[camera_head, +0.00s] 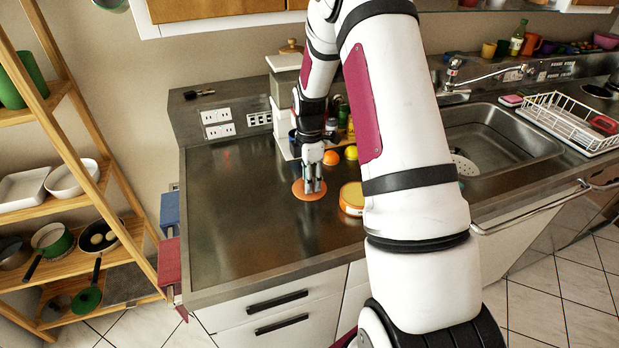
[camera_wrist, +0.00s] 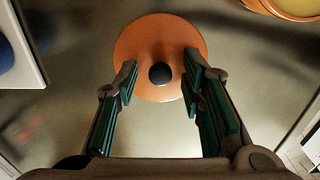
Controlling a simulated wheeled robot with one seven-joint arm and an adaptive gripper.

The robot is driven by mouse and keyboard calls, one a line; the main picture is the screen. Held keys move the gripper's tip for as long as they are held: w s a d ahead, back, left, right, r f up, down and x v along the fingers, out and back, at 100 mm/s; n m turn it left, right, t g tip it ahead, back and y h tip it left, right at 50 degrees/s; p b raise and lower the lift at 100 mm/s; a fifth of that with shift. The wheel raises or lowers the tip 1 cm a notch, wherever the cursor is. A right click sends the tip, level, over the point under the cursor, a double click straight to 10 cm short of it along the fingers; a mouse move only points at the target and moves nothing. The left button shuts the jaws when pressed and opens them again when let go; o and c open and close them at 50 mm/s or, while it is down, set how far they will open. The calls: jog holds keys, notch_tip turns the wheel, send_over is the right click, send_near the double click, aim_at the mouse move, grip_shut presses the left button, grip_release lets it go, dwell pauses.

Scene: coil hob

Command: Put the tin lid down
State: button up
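The tin lid (camera_head: 301,194) is a flat orange disc on the dark countertop, below my gripper (camera_head: 314,186). In the wrist view the tin lid (camera_wrist: 158,32) shows its round black knob. My gripper (camera_wrist: 160,80) is open, with one green-padded finger on each side of the knob and clear gaps between. The fingers overlap the lid's near part in that view. I cannot tell the exact height of the fingertips over the lid. The orange tin (camera_head: 351,199) with a pale yellow top stands to the right of the lid; its edge shows in the wrist view (camera_wrist: 283,9).
An orange fruit (camera_head: 331,158) and a yellow one (camera_head: 351,153) lie behind the lid. The sink (camera_head: 495,140) and white dish rack (camera_head: 567,122) are right. The counter's left part (camera_head: 235,215) is clear.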

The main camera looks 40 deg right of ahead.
jog(key=shift+r, duration=0.15)
jog(key=s+a+r+m+b, duration=0.1)
jog(key=a+r, duration=0.1)
jog(key=r, duration=0.7)
jog(key=s+a+r+m, duration=0.1)
jog(key=a+r, duration=0.2)
jog(key=r, duration=0.7)
jog(key=s+a+r+m+t, duration=0.4)
jog(key=s+a+r+m, duration=0.55)
jog(key=s, duration=0.45)
jog(key=s+a+m+t, duration=0.1)
jog(key=s+a+m, duration=0.2)
jog(key=s, duration=0.6)
jog(key=shift+a+r, duration=0.15)
jog(key=shift+a, duration=1.05)
jog(key=shift+d, duration=0.15)
